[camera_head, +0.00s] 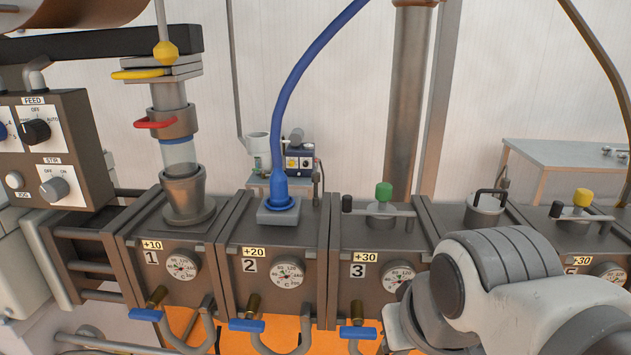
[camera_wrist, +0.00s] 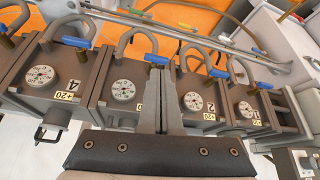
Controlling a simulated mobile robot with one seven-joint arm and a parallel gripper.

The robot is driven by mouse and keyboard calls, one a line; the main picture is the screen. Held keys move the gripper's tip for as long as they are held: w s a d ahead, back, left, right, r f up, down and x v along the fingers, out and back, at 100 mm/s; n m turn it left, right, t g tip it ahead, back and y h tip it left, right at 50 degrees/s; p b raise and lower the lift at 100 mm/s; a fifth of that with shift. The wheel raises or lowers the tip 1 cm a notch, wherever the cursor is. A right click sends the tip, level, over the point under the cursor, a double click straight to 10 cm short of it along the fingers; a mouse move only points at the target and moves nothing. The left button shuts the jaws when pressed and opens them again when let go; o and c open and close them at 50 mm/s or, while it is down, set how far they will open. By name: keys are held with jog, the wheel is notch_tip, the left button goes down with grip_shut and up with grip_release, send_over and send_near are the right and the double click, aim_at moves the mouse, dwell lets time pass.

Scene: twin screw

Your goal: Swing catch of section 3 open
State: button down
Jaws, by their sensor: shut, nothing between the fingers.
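Section 3 (camera_head: 358,272) is a grey-brown block in the row, with a dial and a +30 tag. On its top lies the catch (camera_head: 402,212), a flat metal bar with a black knob at its left end, lying across the block beside a green-capped stem (camera_head: 383,192). In the wrist view, section 3's front (camera_wrist: 108,105) shows upside down; its catch cannot be made out. My gripper (camera_wrist: 160,72) is shut and empty, its fingers in front of the seam between sections 3 and 2. The gripper itself does not show in the head view.
My arm covers much of section 4's front in the head view. A blue hose (camera_head: 292,90) rises from section 2, and a glass column (camera_head: 180,152) stands on section 1. Blue-handled valves (camera_head: 357,332) and pipes line the front. Section 5 has a yellow-capped stem (camera_head: 582,197).

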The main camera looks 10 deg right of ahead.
jog(key=shift+w+d, duration=0.1)
dwell(0.3)
jog(key=w+r+p, duration=0.4)
jog(key=w+r, duration=0.8)
jog(key=w, duration=0.3)
jog(key=w+r+g+p, duration=0.1)
jog(key=w+r+p, duration=0.1)
jog(key=w, duration=1.7)
jog(key=shift+n+g+p, duration=0.4)
jog(key=shift+p, duration=0.4)
jog(key=shift+w+d, duration=0.1)
